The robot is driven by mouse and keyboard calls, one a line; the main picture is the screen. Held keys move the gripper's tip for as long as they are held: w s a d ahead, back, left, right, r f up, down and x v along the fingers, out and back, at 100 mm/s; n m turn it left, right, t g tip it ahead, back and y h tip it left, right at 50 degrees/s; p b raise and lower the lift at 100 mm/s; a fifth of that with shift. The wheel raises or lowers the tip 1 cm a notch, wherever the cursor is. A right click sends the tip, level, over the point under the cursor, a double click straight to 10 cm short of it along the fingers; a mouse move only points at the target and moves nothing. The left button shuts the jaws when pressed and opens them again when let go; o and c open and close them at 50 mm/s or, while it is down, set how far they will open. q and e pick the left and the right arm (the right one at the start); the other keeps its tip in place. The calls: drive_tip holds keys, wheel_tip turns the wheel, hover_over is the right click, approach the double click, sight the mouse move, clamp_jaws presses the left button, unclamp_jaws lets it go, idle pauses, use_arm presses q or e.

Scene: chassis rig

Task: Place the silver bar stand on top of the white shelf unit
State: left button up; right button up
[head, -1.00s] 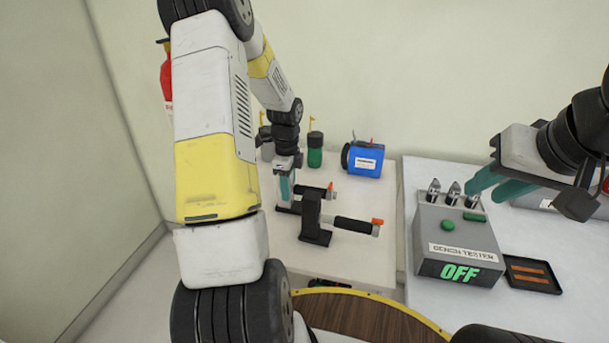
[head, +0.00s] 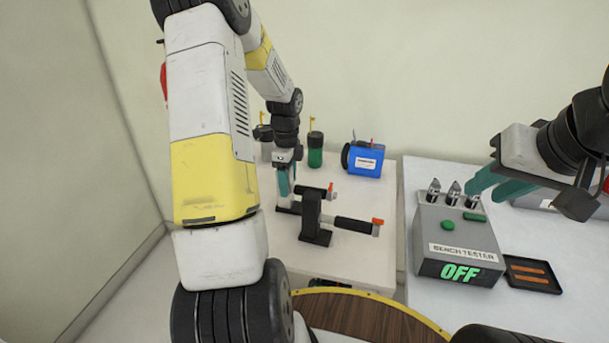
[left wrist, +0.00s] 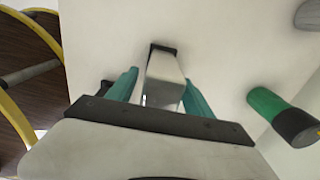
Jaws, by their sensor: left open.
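My left gripper (head: 286,188) points down over the white-topped unit (head: 350,262), at the left of a dark stand (head: 311,217) with black-gripped, orange-tipped bars. In the left wrist view a silver bar piece (left wrist: 163,78) with a black end lies between the teal fingers of my left gripper (left wrist: 160,84). The fingers are apart, with gaps beside the silver piece. I take it to be the silver bar stand; in the head view the fingers mostly hide it. I cannot tell whether the white-topped unit is the shelf unit. My right gripper (head: 493,187) is open above the bench tester (head: 458,237).
A blue canister device (head: 364,160) and a green cylinder (head: 315,152) stand at the back of the white top. The bench tester reads OFF on the right table (head: 560,240), next to a black tray (head: 531,275). A round wooden surface (head: 360,318) is in front.

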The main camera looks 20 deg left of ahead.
use_arm(q)
wheel_tip(320, 180, up, 8)
drive_tip(key=shift+r, duration=0.2)
drive_tip(key=shift+d+r, duration=0.1)
drive_tip(key=shift+r, duration=0.65)
drive_tip(key=s+d+r+n+t, duration=0.2)
drive_tip(key=s+d+r+n, duration=0.2)
drive_tip(key=s, duration=0.3)
drive_tip(key=s+d+r+n+t+h, duration=0.1)
drive_tip(key=s+d+r+n+t, duration=0.1)
drive_tip(key=s+d+r+n, duration=0.3)
drive_tip(key=s+d+r+n+t+h, duration=0.1)
drive_tip(key=s+d+r+n+t, duration=0.1)
drive_tip(key=s+d+r+n, duration=0.2)
drive_tip(key=s+r+n, duration=0.1)
drive_tip(key=s+n, duration=0.2)
drive_tip(key=s, duration=0.3)
drive_tip(key=shift+s+d+r+n, duration=0.25)
drive_tip(key=shift+s+n, duration=0.15)
